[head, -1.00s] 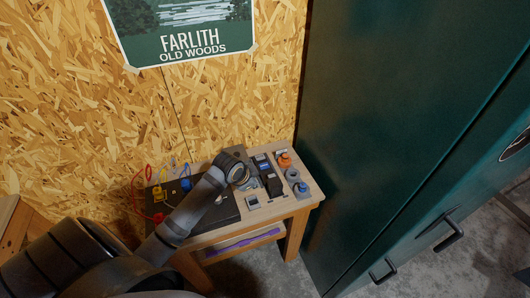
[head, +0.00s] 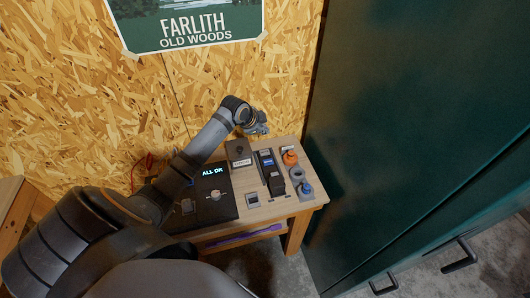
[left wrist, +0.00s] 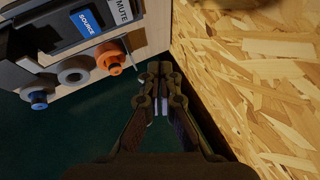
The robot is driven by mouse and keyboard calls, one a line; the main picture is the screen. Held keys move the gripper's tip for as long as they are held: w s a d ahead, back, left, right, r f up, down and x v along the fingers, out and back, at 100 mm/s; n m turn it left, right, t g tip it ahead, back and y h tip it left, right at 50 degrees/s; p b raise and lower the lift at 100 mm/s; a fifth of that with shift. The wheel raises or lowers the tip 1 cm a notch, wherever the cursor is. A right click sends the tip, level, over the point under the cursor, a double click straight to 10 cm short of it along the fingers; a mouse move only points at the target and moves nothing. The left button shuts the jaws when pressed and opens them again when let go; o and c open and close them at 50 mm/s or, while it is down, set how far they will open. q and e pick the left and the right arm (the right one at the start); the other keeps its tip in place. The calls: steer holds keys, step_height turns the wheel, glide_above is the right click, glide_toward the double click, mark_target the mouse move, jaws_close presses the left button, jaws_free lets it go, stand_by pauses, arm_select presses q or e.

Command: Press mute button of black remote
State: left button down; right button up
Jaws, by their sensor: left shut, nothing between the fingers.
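A black remote (head: 271,172) lies on the right part of the bench, with a blue patch on it. In the left wrist view, at the top left, a dark body carries a blue SOURCE label (left wrist: 88,22) and a grey MUTE label (left wrist: 123,10). My left gripper (head: 261,130) is shut and empty, beyond the bench's back edge near the wall. My right gripper is not in view.
An orange knob (head: 289,158), a grey ring (head: 297,174) and a blue knob (head: 306,189) line the right edge. A grey box (head: 239,153) stands left of the remote. A black panel (head: 225,209) reads ALL OK. A green cabinet (head: 400,130) stands right.

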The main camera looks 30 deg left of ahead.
arm_select(q)
steer(key=b, duration=0.7)
glide_above(264, 153)
step_height(264, 153, down, 6)
steer(key=shift+w+f, duration=0.1)
steer(key=shift+f, duration=0.05)
step_height(264, 153, down, 2)
steer(key=shift+f+b, duration=0.1)
steer(key=shift+b, duration=0.2)
steer(key=shift+f, duration=0.15)
stand_by(0.5)
steer(key=shift+f, duration=0.25)
